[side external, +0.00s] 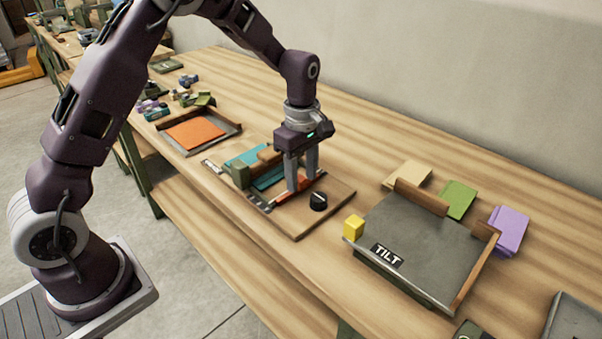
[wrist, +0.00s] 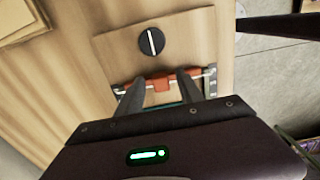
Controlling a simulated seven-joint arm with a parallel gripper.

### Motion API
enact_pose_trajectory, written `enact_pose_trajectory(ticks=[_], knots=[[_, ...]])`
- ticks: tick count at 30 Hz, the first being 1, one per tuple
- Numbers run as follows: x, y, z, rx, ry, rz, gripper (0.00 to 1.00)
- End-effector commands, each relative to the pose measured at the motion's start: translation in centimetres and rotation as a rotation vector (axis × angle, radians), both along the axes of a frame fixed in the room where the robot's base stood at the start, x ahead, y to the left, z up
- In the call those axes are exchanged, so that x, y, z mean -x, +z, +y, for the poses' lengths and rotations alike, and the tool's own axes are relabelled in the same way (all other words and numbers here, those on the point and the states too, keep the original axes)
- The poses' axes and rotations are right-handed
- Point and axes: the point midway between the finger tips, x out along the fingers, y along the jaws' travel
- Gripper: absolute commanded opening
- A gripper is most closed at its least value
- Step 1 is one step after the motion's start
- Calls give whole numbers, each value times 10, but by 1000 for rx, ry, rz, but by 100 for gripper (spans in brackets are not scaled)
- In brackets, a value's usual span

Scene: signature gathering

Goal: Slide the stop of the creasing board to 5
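The creasing board (side external: 300,226) is a wooden board on the bench with a black knob (side external: 318,201) marked by a white line. Its stop (side external: 284,197) is an orange-red bar across the board; in the wrist view the stop (wrist: 162,84) shows a small raised tab in its middle. A scale strip (side external: 257,200) runs along the board's near edge; its numbers are too small to read. My gripper (side external: 303,186) points down over the stop. In the wrist view my gripper (wrist: 160,82) has its fingers apart, one on each side of the tab, with gaps visible. Contact cannot be told.
Teal sheets (side external: 246,154) and a green block (side external: 241,175) are at the board's left end. A grey tray marked TILT (side external: 430,240) stands right, with a yellow block (side external: 354,227) at its corner. An orange-sheet tray (side external: 232,130) is further left.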

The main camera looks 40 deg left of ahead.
Motion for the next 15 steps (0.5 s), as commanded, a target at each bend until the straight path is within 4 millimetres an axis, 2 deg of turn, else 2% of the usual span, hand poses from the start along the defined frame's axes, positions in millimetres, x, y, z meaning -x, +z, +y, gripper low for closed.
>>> enact_pose_trajectory(ticks=[5, 12, 15], knots=[[0, 7, 1, -1, 0, -1, 44], [-1, 55, 0, 0, 0, -4, 44], [0, 67, 0, 0, 0, -2, 44]])
